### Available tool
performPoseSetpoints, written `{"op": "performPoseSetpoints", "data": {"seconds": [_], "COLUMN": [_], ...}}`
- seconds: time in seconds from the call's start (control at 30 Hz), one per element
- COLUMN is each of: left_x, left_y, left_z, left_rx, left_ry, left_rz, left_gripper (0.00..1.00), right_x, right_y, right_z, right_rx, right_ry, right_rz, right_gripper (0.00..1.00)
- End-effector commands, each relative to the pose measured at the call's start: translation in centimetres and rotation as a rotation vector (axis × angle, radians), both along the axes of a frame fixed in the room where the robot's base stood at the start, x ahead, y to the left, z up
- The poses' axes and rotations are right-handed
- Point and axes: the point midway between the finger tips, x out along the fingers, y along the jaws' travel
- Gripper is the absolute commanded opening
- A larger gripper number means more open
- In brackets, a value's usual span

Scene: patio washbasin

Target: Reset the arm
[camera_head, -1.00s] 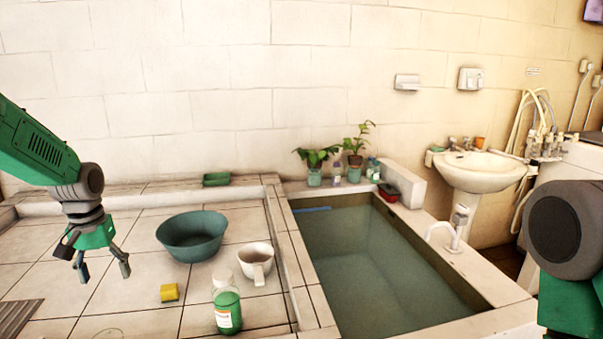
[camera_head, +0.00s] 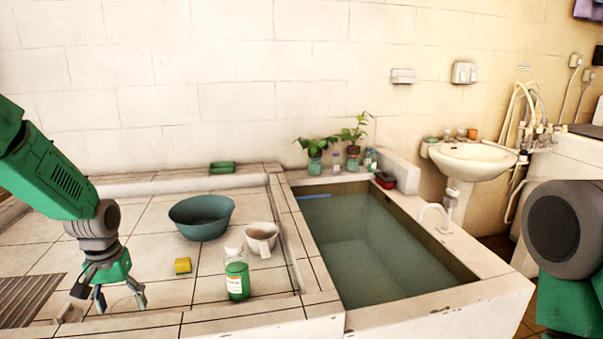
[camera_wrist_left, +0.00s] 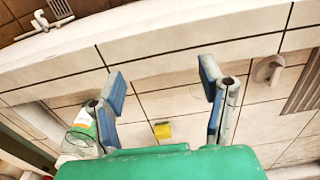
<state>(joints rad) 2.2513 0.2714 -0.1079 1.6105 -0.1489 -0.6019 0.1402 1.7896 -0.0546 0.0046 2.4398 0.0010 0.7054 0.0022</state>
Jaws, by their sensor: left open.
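My left gripper (camera_head: 115,296) hangs above the tiled counter at the lower left of the head view, fingers pointing down. It is open and empty; in the left wrist view its two blue-padded fingers (camera_wrist_left: 164,98) stand wide apart. A yellow sponge (camera_head: 183,265) lies on the tiles to its right, and also shows between the fingers in the left wrist view (camera_wrist_left: 162,131). My right arm shows only as a dark joint and green link at the right edge of the head view; its gripper is out of frame.
On the counter are a green basin (camera_head: 201,218), a white mug (camera_head: 262,238) and a green bottle (camera_head: 237,279). A water-filled tank (camera_head: 375,250) lies to their right. Potted plants (camera_head: 316,150) stand behind it. A white washbasin (camera_head: 473,165) is at the right.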

Motion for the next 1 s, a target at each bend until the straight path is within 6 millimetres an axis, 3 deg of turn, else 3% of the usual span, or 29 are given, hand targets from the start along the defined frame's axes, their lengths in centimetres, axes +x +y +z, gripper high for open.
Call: {"op": "performPoseSetpoints", "data": {"seconds": [0.17, 0.33, 0.5, 0.6, 0.7, 0.8, 1.0], "left_x": [-2.7, -7.3, -16.4, -22.3, -27.2, -30.4, -32.3], "left_y": [-2.7, -6.2, -10.6, -12.6, -13.9, -14.6, -14.9], "left_z": [-5.6, -12.9, -21.2, -24.3, -25.9, -26.3, -26.1], "left_rx": [-0.001, -0.001, -0.003, -0.001, 0.003, 0.006, 0.010], "left_ry": [-0.001, -0.002, -0.006, -0.011, -0.016, -0.025, -0.035], "left_rz": [-0.048, -0.110, -0.201, -0.253, -0.299, -0.329, -0.351], "left_gripper": [0.63, 0.63, 0.63, 0.63, 0.63, 0.63, 0.63], "right_x": [-0.1, -0.1, -0.1, -0.1, -0.2, -0.2, -0.2], "right_y": [0.0, 0.0, 0.0, 0.0, 0.0, 0.0, 0.0], "right_z": [-1.3, -3.0, -5.5, -6.8, -7.9, -8.5, -8.7], "right_rx": [0.000, 0.000, 0.000, 0.000, 0.000, 0.000, 0.000], "right_ry": [0.001, 0.002, 0.002, 0.002, 0.002, 0.002, 0.002], "right_rz": [0.000, 0.000, 0.000, 0.000, 0.000, 0.000, 0.000], "right_gripper": [0.40, 0.40, 0.40, 0.40, 0.40, 0.40, 0.40]}}
